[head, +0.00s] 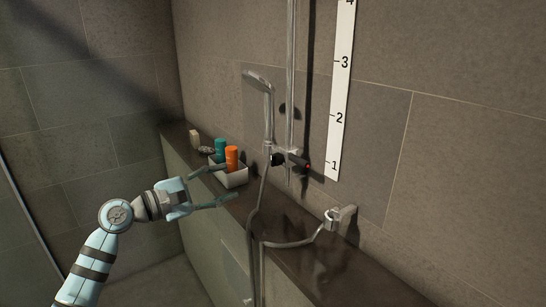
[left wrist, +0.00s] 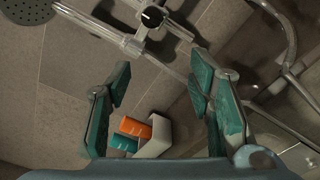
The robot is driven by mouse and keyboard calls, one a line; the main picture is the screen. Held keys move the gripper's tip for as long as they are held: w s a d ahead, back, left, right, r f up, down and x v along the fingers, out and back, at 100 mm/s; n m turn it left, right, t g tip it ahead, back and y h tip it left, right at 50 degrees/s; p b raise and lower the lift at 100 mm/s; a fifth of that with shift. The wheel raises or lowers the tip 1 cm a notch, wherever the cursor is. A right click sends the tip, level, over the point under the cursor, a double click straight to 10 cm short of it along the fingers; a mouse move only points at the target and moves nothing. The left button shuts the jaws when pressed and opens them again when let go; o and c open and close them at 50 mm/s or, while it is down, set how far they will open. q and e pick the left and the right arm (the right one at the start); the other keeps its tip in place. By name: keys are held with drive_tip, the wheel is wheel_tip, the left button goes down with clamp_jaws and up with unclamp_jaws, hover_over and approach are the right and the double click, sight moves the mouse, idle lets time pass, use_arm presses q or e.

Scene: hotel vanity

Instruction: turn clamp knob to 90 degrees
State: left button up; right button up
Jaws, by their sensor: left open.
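The clamp knob (head: 278,159) is small and black, on the slider clamp of the vertical shower rail (head: 291,80). In the left wrist view the knob (left wrist: 152,16) shows face-on as a dark disc with a pale line, near the top edge. The hand shower (head: 266,92) hangs at the clamp. My left gripper (head: 228,184) is open and empty, left of and a little below the knob, apart from it. In the left wrist view its fingers (left wrist: 160,88) are spread, with the knob beyond their tips. My right gripper is out of view.
A white tray (head: 234,179) with an orange bottle (head: 232,158) and a teal bottle (head: 220,148) stands on the ledge (head: 290,240) near my left fingers. The hose (head: 256,213) loops below the clamp to a wall outlet (head: 338,217). A numbered scale strip (head: 341,90) is right of the rail.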

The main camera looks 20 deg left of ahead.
sight(272, 161)
use_arm(q)
drive_tip(key=shift+h, duration=0.5)
drive_tip(key=x, duration=0.4)
drive_tip(key=r+p+x, duration=0.1)
drive_tip(key=x, duration=0.4)
drive_tip(key=s+d+r+x, duration=0.1)
drive_tip(key=x, duration=0.3)
drive_tip(key=shift+w+d+r+p, duration=0.1)
drive_tip(key=shift+w+d+p, duration=0.2)
drive_tip(key=shift+p, duration=0.1)
drive_tip(key=shift+s, duration=0.1)
drive_tip(key=shift+a, duration=0.1)
clamp_jaws()
